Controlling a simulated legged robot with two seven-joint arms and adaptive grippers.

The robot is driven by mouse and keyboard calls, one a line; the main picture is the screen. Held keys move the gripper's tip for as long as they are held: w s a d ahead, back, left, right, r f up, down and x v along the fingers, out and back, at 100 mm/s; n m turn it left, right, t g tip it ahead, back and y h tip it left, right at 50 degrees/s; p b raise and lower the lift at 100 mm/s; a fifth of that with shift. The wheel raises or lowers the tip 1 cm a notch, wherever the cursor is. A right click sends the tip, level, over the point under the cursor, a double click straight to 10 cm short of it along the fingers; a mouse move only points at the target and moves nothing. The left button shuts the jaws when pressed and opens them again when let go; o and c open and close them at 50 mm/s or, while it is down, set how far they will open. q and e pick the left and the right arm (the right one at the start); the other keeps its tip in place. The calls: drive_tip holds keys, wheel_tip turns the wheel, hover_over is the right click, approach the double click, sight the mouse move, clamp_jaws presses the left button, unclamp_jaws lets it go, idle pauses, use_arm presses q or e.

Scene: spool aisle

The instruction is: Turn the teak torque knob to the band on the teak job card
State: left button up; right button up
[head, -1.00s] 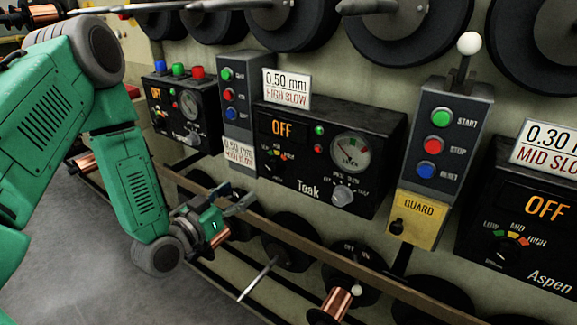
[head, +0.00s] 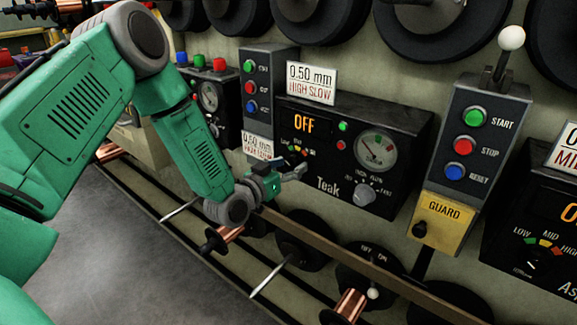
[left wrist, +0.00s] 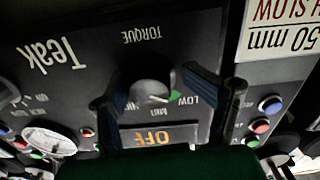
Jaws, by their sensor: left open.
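The Teak panel (head: 400,130) is black, with an orange OFF display (head: 304,124). A white job card (head: 311,84) above it reads 0.50 mm HIGH SLOW. My left gripper (head: 298,168) is at the panel's left part, in front of the torque scale. In the left wrist view, seen upside down, the grey torque knob (left wrist: 148,92) lies between the open fingers (left wrist: 155,82), with visible gaps on both sides. Its white mark points toward the green band by LOW. The HIGH end is mostly hidden by a finger. My right gripper is out of view.
A second knob (head: 364,192) and a dial gauge (head: 376,150) are to the right on the panel. A grey button box (head: 268,95) stands left, a button box with a yellow GUARD plate (head: 442,212) right. A rail (head: 330,250) and copper spools (head: 345,305) lie below.

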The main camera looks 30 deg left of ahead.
use_arm(q)
drive_tip(key=shift+s+d+r, duration=0.1)
drive_tip(key=shift+d+r, duration=0.15)
drive_tip(key=shift+d, duration=0.15)
drive_tip(key=shift+c, duration=1.2)
drive_tip(key=shift+s+d+r, duration=0.1)
drive_tip(key=shift+d+r, duration=0.05)
drive_tip(key=shift+d, duration=0.25)
drive_tip(key=c, duration=0.9)
drive_tip(key=shift+a, duration=0.3)
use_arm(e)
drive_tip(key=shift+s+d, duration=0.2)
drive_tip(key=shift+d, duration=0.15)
